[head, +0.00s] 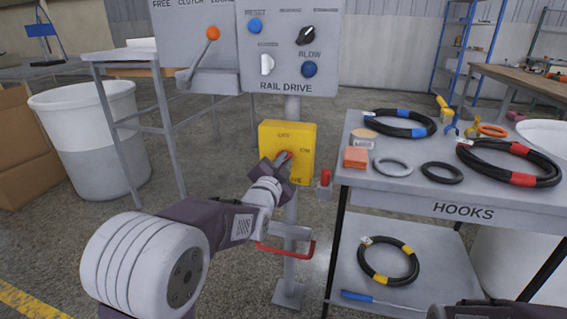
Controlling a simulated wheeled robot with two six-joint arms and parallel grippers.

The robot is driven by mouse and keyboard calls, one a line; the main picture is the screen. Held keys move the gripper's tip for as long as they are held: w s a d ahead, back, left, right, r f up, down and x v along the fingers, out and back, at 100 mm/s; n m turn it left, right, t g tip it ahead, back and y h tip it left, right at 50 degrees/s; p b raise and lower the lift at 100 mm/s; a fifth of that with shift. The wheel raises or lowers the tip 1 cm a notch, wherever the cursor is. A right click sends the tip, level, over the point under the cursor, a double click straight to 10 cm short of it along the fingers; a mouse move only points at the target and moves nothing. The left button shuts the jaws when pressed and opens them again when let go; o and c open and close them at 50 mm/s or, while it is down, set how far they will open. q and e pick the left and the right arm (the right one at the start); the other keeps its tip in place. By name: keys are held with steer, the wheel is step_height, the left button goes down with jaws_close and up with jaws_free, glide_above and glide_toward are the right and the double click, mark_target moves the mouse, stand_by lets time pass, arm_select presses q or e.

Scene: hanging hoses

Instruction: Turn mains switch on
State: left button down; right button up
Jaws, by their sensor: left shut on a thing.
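The mains switch is a yellow box (302,137) on a grey post below the RAIL DRIVE panel. A small red knob (288,154) shows on its front. My left gripper (284,162) reaches the front of the box and is shut on the red knob, hiding most of it. The lettering on the box is too small to read fully, and the knob's exact angle is hard to tell. My right gripper is not in view; only part of my right arm shows at the bottom right edge.
The RAIL DRIVE panel (290,50) with knobs stands above the box, and a lever with an orange ball (212,33) is at its left. The HOOKS table (480,200) with hoses is close on the right. A red handle (285,250) sits low on the post.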

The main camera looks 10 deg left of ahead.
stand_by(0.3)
arm_select(q)
steer(key=c, duration=1.4)
jaws_free()
steer(key=shift+c, duration=0.2)
steer(key=s+p, duration=0.2)
steer(key=s, duration=0.7)
steer(key=shift+a, duration=0.15)
